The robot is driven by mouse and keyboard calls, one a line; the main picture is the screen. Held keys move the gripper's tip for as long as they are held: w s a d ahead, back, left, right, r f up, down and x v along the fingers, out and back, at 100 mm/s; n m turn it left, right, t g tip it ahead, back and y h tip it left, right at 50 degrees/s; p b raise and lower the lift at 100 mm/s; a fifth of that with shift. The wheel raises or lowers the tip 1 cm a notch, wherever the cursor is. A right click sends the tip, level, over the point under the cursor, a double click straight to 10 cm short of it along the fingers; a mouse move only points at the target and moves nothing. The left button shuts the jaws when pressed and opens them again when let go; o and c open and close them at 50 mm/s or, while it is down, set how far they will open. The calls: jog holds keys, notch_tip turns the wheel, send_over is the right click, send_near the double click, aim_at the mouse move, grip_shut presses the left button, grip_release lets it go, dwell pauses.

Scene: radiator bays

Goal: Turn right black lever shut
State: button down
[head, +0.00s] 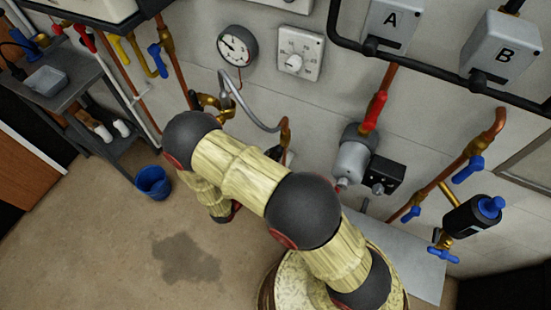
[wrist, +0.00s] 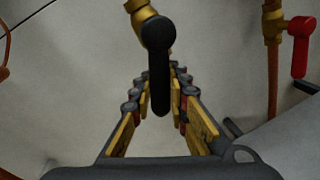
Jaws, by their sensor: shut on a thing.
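The black lever (wrist: 159,75) hangs from a brass valve body (wrist: 150,22) in the wrist view. It points down in that picture, towards my gripper's palm. My gripper (wrist: 161,88) has its fingers on both sides of the lever and is shut on it.
A red lever (wrist: 300,45) on a brass fitting stands to the right in the wrist view. The head view shows a gauge (head: 237,46), a dial box (head: 300,53), a grey cylinder (head: 352,160) and a blue bucket (head: 153,182). Floor at lower left is open.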

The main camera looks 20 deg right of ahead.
jog(key=m, duration=0.1)
jog(key=w+a+r+m+y+b, duration=0.1)
jog(key=m, duration=0.1)
jog(key=shift+w+a, duration=0.1)
jog(key=shift+w+a+r+m+t+y+b, duration=0.25)
jog(key=shift+r+m+b, duration=0.45)
jog(key=shift+m+b, duration=0.65)
jog(key=shift+w+a+r+m+t+y+b, duration=0.3)
jog(key=shift+r+m+b, duration=0.4)
jog(key=shift+m+b, duration=0.6)
jog(key=shift+w+a+r+m+t+y+b, duration=0.15)
jog(key=shift+r+m+y+b, duration=0.2)
jog(key=shift+r+m+b, duration=0.65)
jog(key=shift+f+m, duration=0.25)
jog(key=shift+m, duration=0.4)
jog(key=c, duration=1.7)
grip_release()
jog(key=shift+s, duration=0.1)
jog(key=v, duration=1.2)
jog(key=shift+r, duration=0.1)
